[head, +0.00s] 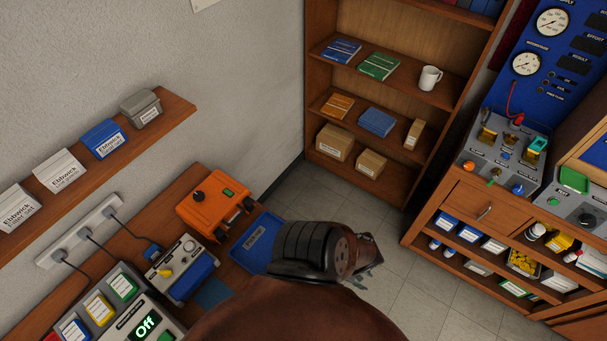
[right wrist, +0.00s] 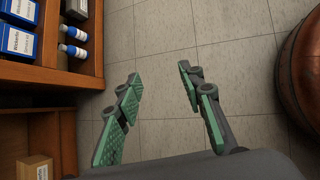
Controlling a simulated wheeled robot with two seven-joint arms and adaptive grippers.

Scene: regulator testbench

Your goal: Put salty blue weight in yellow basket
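I cannot pick out a blue weight or its label for certain in either view. A small yellow container (head: 522,262) sits on the lower shelf of the right cabinet; I cannot tell whether it is a basket. My right gripper (head: 368,281) is largely hidden behind my own arm in the head view. In the right wrist view its two green-padded fingers (right wrist: 160,108) are spread apart with nothing between them, above the tiled floor. My left gripper is not in view.
A wooden cabinet (head: 470,207) with boxes and bottles stands right, test panel above. A bench with an orange device (head: 212,203) and blue tray (head: 253,243) is left, below a wall shelf (head: 160,122). A bookcase (head: 387,97) stands behind. Floor between (head: 400,235) is clear.

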